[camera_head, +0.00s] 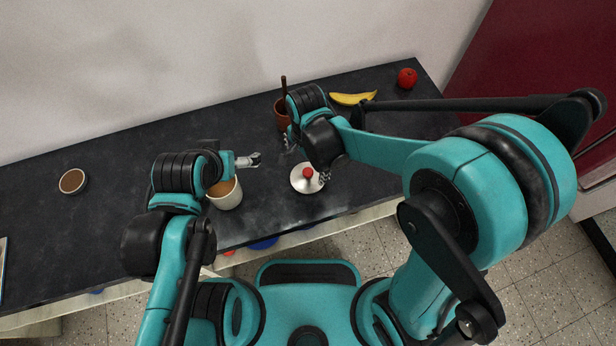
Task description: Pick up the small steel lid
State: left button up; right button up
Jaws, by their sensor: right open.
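The small steel lid (300,186) is a round, shiny disc with a red knob. It lies on the dark counter near its front edge, right of the cream cup. My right gripper (308,161) is open above and beside the lid, with one fingertip by the lid's right side and the other at its upper left. The wrist hides the space between the fingers, and I cannot tell whether a finger touches the lid. My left gripper (254,160) hangs above and behind the cup; its fingers look close together, but their opening is unclear.
The cream cup (228,200) with brown contents stands by my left gripper. A brown pot (281,113) with a dark stick stands behind my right wrist. A banana (353,98) and a red apple (407,78) lie at the back right. A small bowl (73,181) stands far left.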

aim_at(308, 172)
notch_tip(308, 172, down, 5)
jog(key=b, duration=0.2)
jog(key=shift+d+b, duration=0.15)
jog(key=shift+b, duration=0.15)
jog(key=c, duration=1.5)
jog(key=shift+c, duration=1.4)
